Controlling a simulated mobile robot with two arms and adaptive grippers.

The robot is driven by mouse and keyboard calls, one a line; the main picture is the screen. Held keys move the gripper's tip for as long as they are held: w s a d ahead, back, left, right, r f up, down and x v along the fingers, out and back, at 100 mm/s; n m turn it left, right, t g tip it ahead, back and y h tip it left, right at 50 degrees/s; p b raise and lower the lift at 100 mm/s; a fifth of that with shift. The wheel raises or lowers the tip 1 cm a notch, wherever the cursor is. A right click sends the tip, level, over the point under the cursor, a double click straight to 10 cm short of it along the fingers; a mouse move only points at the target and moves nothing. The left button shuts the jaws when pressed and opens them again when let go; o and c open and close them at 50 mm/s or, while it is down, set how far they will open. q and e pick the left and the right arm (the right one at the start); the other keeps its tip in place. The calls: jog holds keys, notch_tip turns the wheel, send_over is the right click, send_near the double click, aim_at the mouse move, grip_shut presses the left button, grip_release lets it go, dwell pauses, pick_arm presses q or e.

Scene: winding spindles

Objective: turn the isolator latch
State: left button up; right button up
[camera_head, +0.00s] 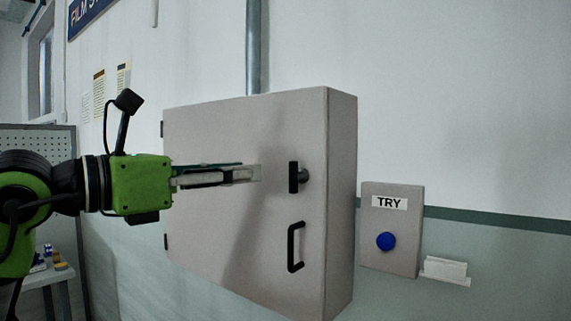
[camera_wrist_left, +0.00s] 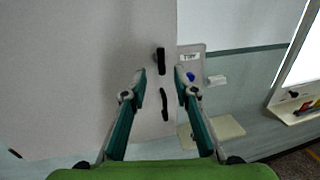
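The isolator latch (camera_head: 294,177) is a black upright handle on a short round shaft, on the door of a grey wall cabinet (camera_head: 205,130). It also shows in the left wrist view (camera_wrist_left: 160,61), ahead of and between the fingertips. My left gripper (camera_head: 258,174) points right at about the latch's height and is a short way left of it in the head view. In the left wrist view its two fingers (camera_wrist_left: 158,78) are spread apart with nothing between them. My right gripper is in neither view.
A black pull handle (camera_head: 295,246) sits on the door below the latch. A grey box labelled TRY (camera_head: 391,203) with a blue button (camera_head: 386,241) is on the wall to the right. A small white holder (camera_head: 446,270) is beside it. A conduit (camera_head: 253,45) rises above the cabinet.

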aim_at(290, 168)
pick_arm(q)
jog(key=p+x, duration=0.2)
jog(key=x, duration=0.7)
jog(key=shift+w+d+p, duration=0.15)
jog(key=shift+d+p, duration=0.15)
jog(key=shift+p, duration=0.05)
jog(key=shift+w+d, duration=0.3)
grip_shut()
